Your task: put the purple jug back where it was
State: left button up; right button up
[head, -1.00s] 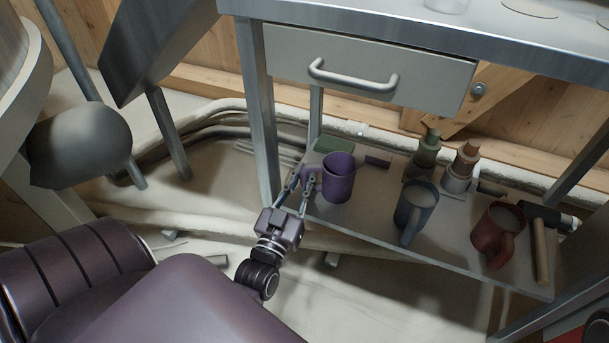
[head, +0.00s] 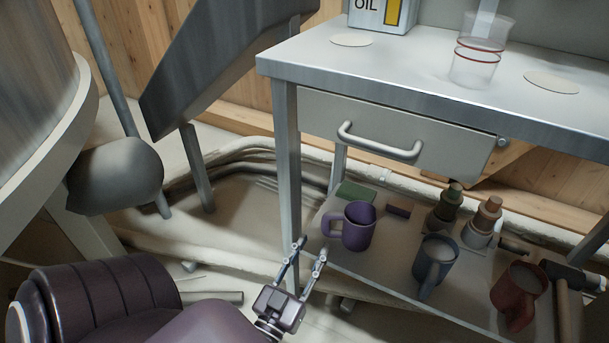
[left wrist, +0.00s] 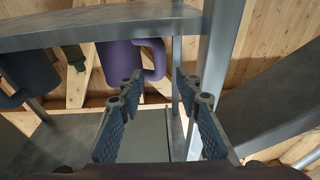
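The purple jug (head: 358,226) stands upright on the lower shelf (head: 380,264) of the metal table, near its left end, with its handle to the left. My left gripper (head: 306,249) is open and empty, in front and to the left of the jug, apart from it. In the left wrist view the jug (left wrist: 118,62) shows beyond the open fingers (left wrist: 152,85), with its handle between the line of the fingertips. My right gripper is not in view.
A blue jug (head: 434,264) and a red jug (head: 517,293) stand to the right on the shelf. Stacked bottles (head: 447,205), a green block (head: 355,192) and a hammer (head: 567,290) are there too. A table leg (head: 288,170) rises left of the jug. The tabletop holds clear cups (head: 474,68).

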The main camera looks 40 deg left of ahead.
pick_arm(q)
jog(key=shift+p+v, duration=0.3)
jog(key=shift+v, duration=1.5)
